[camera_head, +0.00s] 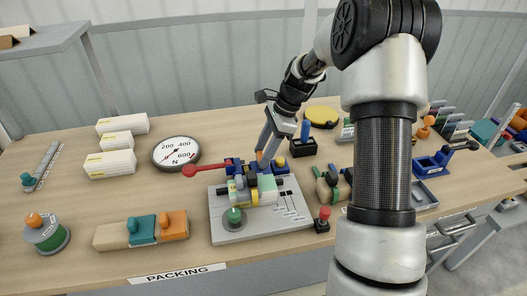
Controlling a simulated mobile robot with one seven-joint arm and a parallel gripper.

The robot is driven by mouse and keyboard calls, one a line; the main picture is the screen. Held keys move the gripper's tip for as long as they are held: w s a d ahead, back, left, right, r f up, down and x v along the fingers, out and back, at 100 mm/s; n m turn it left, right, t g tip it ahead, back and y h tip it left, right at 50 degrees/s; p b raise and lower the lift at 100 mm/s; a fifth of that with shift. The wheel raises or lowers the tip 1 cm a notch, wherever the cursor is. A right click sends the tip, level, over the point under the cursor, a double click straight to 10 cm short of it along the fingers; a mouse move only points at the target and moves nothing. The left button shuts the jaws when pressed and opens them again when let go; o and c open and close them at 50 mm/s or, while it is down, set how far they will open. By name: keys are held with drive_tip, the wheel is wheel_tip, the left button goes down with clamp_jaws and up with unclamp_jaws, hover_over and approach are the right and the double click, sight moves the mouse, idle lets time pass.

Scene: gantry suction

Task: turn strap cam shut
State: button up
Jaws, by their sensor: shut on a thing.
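My gripper (268,152) reaches down from the upper right to the back of a fixture on a grey base plate (251,231). Its fingers are closed on a small part there, beside an orange piece; the held part is mostly hidden by the fingers. The fixture carries blue blocks (233,166), a pale block with a yellow band and a grey-green round knob (235,217). A red lever (203,169) with a round knob sticks out to the left. I cannot tell for certain which part is the strap cam.
A round dial (176,153) and white boxes (110,163) stand at left. A wooden block with teal and orange parts (141,231) lies front left. A red-topped joystick (323,219) and strapped wooden piece (331,187) stand close right. My arm hides some table at right.

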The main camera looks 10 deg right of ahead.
drive_tip(key=shift+r, duration=0.1)
drive_tip(key=n+g+p, duration=0.1)
drive_tip(key=n+p, duration=0.2)
drive_tip(key=shift+w+r, duration=0.1)
drive_tip(key=shift+w, duration=0.05)
drive_tip(key=n+g+p, duration=0.1)
drive_tip(key=n, duration=0.1)
drive_tip(key=n+g+h+p, duration=0.1)
drive_tip(key=n+p, duration=0.1)
drive_tip(key=n, duration=0.1)
drive_tip(key=shift+w+a, duration=0.1)
drive_tip(key=shift+w, duration=0.05)
drive_tip(key=n+h, duration=0.1)
drive_tip(key=n, duration=0.2)
drive_tip(key=n+g+p, duration=0.1)
drive_tip(key=n, duration=0.1)
drive_tip(key=shift+w+a+n+h, duration=0.1)
drive_tip(key=shift+a+n+h, duration=0.05)
drive_tip(key=shift+n+h, duration=0.25)
drive_tip(key=shift+a+n+h, duration=0.1)
drive_tip(key=shift+n+h, duration=0.7)
drive_tip(key=shift+n, duration=1.3)
drive_tip(key=o, duration=1)
drive_tip(key=shift+o, duration=0.2)
drive_tip(key=p+v, duration=0.3)
drive_tip(key=v, duration=1.4)
drive_tip(key=shift+w+p, duration=0.35)
drive_tip(key=shift+w, duration=0.05)
